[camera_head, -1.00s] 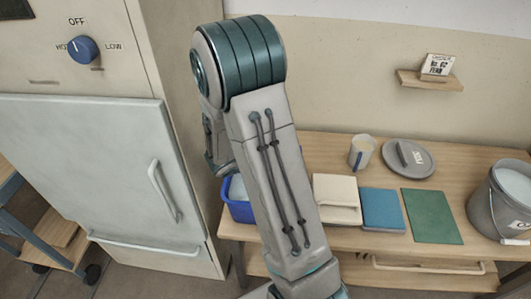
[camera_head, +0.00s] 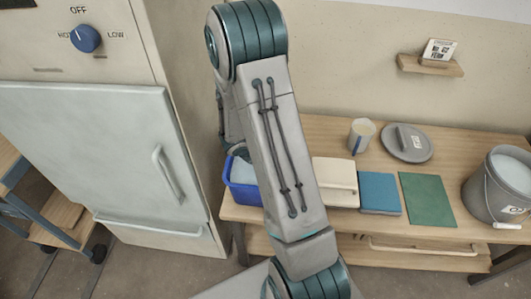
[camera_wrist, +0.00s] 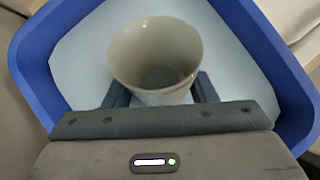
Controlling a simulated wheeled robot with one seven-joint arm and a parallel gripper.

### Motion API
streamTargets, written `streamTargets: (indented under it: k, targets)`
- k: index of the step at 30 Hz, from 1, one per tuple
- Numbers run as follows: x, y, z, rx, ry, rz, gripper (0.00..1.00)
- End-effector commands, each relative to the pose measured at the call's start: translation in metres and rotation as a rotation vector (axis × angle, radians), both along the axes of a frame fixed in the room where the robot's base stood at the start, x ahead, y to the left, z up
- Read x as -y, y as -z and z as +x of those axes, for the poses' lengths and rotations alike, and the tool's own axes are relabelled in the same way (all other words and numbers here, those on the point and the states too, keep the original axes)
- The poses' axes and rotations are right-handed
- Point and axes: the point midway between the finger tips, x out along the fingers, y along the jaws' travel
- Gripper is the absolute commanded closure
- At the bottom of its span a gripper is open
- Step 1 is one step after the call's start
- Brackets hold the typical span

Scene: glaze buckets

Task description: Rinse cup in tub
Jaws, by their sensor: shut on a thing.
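A cream cup (camera_wrist: 155,55) is held in my gripper (camera_wrist: 161,88), upright with its mouth toward the wrist camera. The gripper's dark fingers are shut on its two sides. The cup's inside looks empty, with a darker bottom. Behind it is the blue tub (camera_wrist: 290,85), with pale bluish water or a pale floor in it. The cup lies within the tub's outline; I cannot tell whether it touches the water. In the head view the blue tub (camera_head: 243,196) stands at the table's left end, partly behind my arm. My arm hides the held cup there.
On the table are a cream box (camera_head: 335,182), a blue block (camera_head: 379,193), a green mat (camera_head: 427,199), a cup with a blue stripe (camera_head: 361,136), a grey lid (camera_head: 407,143) and a grey bucket (camera_head: 500,190). A tall cabinet (camera_head: 120,150) stands close left of the tub.

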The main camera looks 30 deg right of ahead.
Motion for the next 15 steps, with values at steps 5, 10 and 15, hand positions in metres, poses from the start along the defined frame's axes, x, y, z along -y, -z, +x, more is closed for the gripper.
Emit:
streamTargets:
  k: [5, 10, 15]
  targets:
    - [0.0, 0.023, 0.0, 0.0, 0.0, 0.0, 0.75]
    - [0.0, 0.039, 0.0, 0.0, 0.0, -0.001, 0.75]
    - [0.0, 0.055, 0.0, 0.0, 0.0, -0.001, 0.75]
